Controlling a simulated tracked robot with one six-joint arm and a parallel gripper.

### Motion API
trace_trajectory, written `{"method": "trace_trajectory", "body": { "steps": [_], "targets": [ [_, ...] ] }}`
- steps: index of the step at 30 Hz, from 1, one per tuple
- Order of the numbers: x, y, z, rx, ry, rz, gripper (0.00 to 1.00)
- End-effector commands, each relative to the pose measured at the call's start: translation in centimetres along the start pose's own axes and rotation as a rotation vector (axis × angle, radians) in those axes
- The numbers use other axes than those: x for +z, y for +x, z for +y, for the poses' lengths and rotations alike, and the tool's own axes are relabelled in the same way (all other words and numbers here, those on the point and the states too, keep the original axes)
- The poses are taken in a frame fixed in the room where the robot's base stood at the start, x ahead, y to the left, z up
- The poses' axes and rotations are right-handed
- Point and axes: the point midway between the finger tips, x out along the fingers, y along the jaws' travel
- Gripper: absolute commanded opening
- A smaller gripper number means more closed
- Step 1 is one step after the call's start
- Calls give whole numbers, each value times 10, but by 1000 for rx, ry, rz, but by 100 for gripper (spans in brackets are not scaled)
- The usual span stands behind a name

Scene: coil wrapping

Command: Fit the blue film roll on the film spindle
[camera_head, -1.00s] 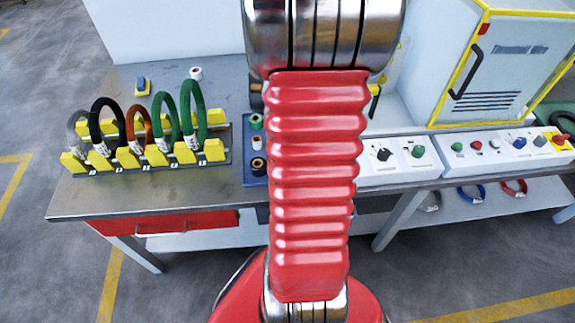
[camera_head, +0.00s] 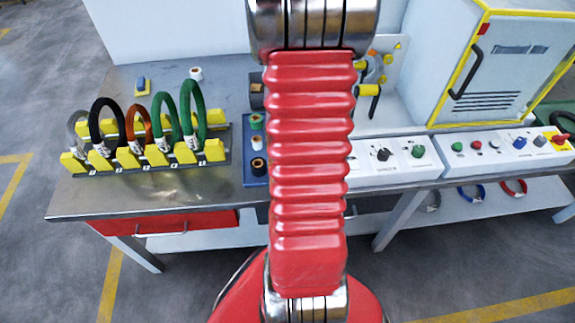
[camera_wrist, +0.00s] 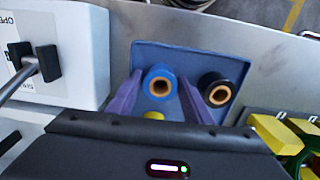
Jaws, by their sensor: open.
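The blue film roll (camera_wrist: 152,75) stands on the blue tray in the wrist view, with its tan core facing the camera. My gripper (camera_wrist: 159,99) is open, its two purple fingers reaching down on either side of the blue roll. I cannot tell whether they touch it. In the head view, my red arm hides the gripper and the blue roll. Metal and yellow fittings (camera_head: 362,78) show behind my arm; I cannot tell whether the film spindle is among them.
A black roll (camera_wrist: 221,85) stands close to the right finger in the wrist view. The blue tray (camera_wrist: 170,50) also carries other rolls. A white control box (camera_wrist: 75,85) is at left. A rack of coils (camera_head: 130,164) stands left on the table.

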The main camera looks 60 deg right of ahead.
Motion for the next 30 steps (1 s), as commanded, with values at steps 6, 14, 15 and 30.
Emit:
{"method": "trace_trajectory", "body": {
  "steps": [6,14,15,30],
  "targets": [
    [0,0,0,0,0,0,40],
    [0,0,0,0,0,0,22],
    [0,0,0,0,0,0,19],
    [-1,-11,0,0,-1,4,15]
  ]
}}
